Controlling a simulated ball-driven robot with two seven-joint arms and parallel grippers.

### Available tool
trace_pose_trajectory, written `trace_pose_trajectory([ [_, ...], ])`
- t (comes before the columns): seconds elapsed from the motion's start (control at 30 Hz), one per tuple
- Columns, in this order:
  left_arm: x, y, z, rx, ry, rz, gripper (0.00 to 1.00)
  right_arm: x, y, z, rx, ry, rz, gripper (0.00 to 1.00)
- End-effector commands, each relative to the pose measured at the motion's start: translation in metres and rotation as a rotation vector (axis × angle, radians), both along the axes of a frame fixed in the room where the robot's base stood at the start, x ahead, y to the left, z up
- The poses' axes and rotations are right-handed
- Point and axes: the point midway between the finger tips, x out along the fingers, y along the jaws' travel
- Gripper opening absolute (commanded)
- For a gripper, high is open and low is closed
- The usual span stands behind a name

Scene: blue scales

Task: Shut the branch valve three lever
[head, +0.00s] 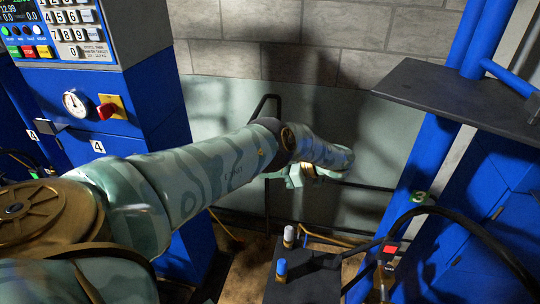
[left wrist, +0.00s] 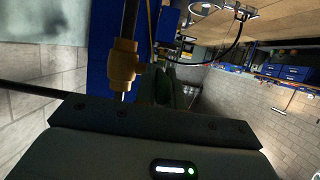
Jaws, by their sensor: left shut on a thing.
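My left arm reaches across the head view, and my left gripper (head: 297,178) is at its far end, low in front of the pale green wall panel. In the left wrist view the fingers (left wrist: 165,92) are close together, beside a brass valve body (left wrist: 122,65) on an upright pipe. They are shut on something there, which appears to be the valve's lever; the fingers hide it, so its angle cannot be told. A brass bit (head: 309,170) shows beside the gripper in the head view. No number is readable on this valve. My right gripper is in neither view.
A blue cabinet (head: 150,100) with a keypad, gauge and label 4 stands left. A dark shelf (head: 455,95) and a blue post (head: 420,170) with a green 3 tag stand right. A dark stand (head: 300,285) with white- and blue-topped pegs and a black hose (head: 470,225) are lower right.

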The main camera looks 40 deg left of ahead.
Motion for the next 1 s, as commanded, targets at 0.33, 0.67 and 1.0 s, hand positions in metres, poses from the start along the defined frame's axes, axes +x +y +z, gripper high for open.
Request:
trace_pose_trajectory([
  [0.33,-0.001,-0.001,-0.002,-0.003,0.004,-0.001,0.33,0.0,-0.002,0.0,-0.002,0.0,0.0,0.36],
  [0.67,0.013,-0.022,0.004,-0.002,0.001,-0.003,0.33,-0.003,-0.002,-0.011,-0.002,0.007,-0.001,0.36],
  [1.0,0.05,-0.082,0.027,-0.002,0.004,-0.003,0.33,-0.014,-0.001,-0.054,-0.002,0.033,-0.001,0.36],
])
